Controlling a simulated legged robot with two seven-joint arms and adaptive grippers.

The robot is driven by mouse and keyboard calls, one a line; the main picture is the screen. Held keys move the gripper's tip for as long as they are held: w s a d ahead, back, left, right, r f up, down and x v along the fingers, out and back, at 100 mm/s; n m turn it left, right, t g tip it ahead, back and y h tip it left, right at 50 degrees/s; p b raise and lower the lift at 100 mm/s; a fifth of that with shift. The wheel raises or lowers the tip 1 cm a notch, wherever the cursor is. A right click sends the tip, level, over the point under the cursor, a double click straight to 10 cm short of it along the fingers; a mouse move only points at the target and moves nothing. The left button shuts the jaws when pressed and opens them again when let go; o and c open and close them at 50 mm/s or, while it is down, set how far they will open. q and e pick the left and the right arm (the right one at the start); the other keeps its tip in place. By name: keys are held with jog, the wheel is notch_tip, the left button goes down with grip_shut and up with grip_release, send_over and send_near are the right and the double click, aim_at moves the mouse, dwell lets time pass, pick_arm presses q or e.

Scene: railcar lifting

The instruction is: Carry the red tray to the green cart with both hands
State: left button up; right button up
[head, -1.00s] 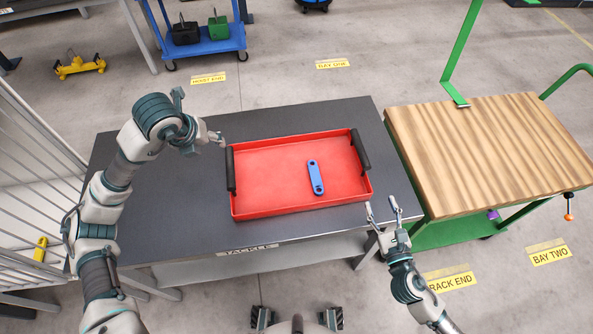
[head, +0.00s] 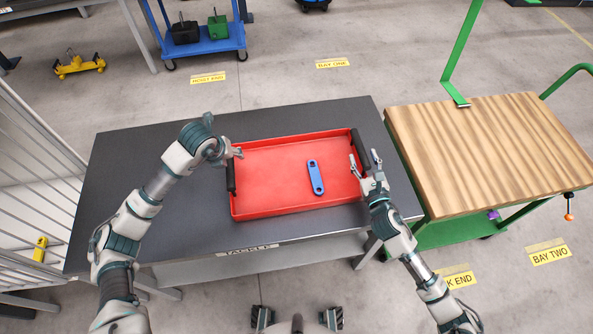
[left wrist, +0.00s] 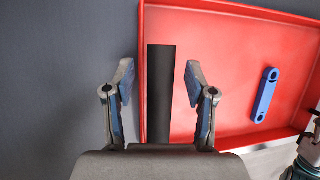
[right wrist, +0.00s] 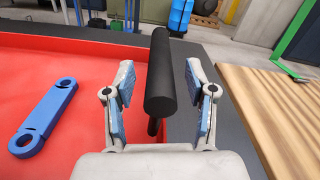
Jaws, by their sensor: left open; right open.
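The red tray (head: 275,208) lies on the dark table, with a blue link-shaped bar (head: 315,177) inside it. It has a black handle at each end. My left gripper (head: 238,152) is open at the left handle (head: 231,180); in the left wrist view that handle (left wrist: 160,90) lies between the spread fingers (left wrist: 160,85). My right gripper (head: 363,160) is open at the right handle (head: 354,140); in the right wrist view that handle (right wrist: 160,85) stands between the open fingers (right wrist: 160,90). The green cart (head: 490,150) with a wooden top stands right of the table.
The dark table (head: 125,200) has bare room left of the tray. A narrow gap separates it from the cart. A railing (head: 35,150) stands at the left; a blue trolley (head: 205,45) stands behind.

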pick_arm(q)
jog(key=shift+f, duration=0.1)
grip_shut()
pick_arm(e)
grip_shut()
jog(key=shift+r, duration=0.2)
